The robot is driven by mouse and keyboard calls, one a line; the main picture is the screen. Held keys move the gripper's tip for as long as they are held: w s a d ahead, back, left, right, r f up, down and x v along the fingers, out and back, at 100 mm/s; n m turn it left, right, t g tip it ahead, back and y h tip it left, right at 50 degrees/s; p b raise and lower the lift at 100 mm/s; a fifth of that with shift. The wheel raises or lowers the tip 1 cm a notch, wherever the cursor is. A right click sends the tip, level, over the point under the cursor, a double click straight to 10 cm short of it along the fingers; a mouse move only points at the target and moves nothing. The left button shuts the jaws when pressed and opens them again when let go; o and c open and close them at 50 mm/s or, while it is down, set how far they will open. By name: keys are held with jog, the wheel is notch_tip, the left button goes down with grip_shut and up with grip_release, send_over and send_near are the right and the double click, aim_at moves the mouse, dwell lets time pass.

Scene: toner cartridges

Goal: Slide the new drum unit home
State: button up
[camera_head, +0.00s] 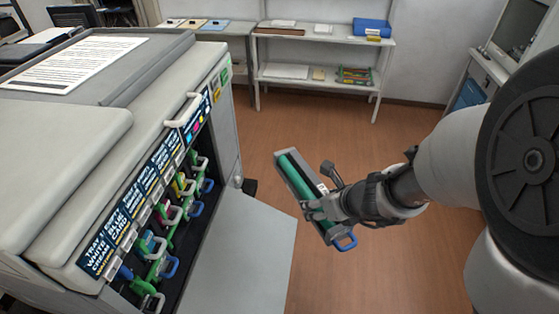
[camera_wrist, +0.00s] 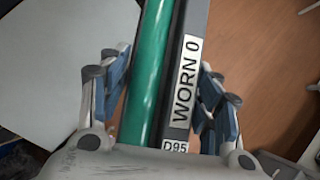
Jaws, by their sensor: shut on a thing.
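My gripper (camera_head: 320,205) is shut on a drum unit (camera_head: 293,172), a long grey tray with a green roller and a blue loop handle at its near end. It is held tilted in the air, right of the printer and apart from it. In the wrist view, the fingers flank the drum unit (camera_wrist: 150,70), and its white label reads "WORN 0", with "D95" on a smaller label below. The printer (camera_head: 60,130) stands at the left. Its open front bay (camera_head: 165,245) shows several green, blue, pink and yellow handles; the slot interiors are dark and partly hidden.
The printer's front door (camera_head: 245,255) hangs open beside the bay, below the held drum. A shelf unit (camera_head: 325,38) at the back holds a blue box (camera_head: 371,27) and some green-and-red parts (camera_head: 355,76). Wooden floor (camera_head: 400,265) is clear around my gripper.

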jog(key=s+a+f+n+g+y, duration=0.1)
jog(key=s+a+f+n+g, duration=0.1)
jog(key=a, duration=0.3)
jog(key=s+a+f+n+g+y+b, duration=0.1)
jog(key=s+a+f+n+g, duration=0.1)
jog(key=a+n, duration=0.3)
jog(key=s+a+f+n+g+y, duration=0.1)
jog(key=s+a+f+n, duration=0.2)
jog(key=a+f+n, duration=0.1)
jog(key=shift+s+a+f+g+y, duration=0.3)
jog(key=shift+a+f+g, duration=0.1)
jog(key=shift+a, duration=0.4)
jog(key=shift+d+b, duration=0.1)
jog(key=shift+b, duration=0.25)
jog(key=shift+a, duration=0.3)
dwell(0.3)
jog(key=shift+a, duration=0.95)
jog(key=shift+w+a, duration=0.15)
jog(key=shift+a, duration=1)
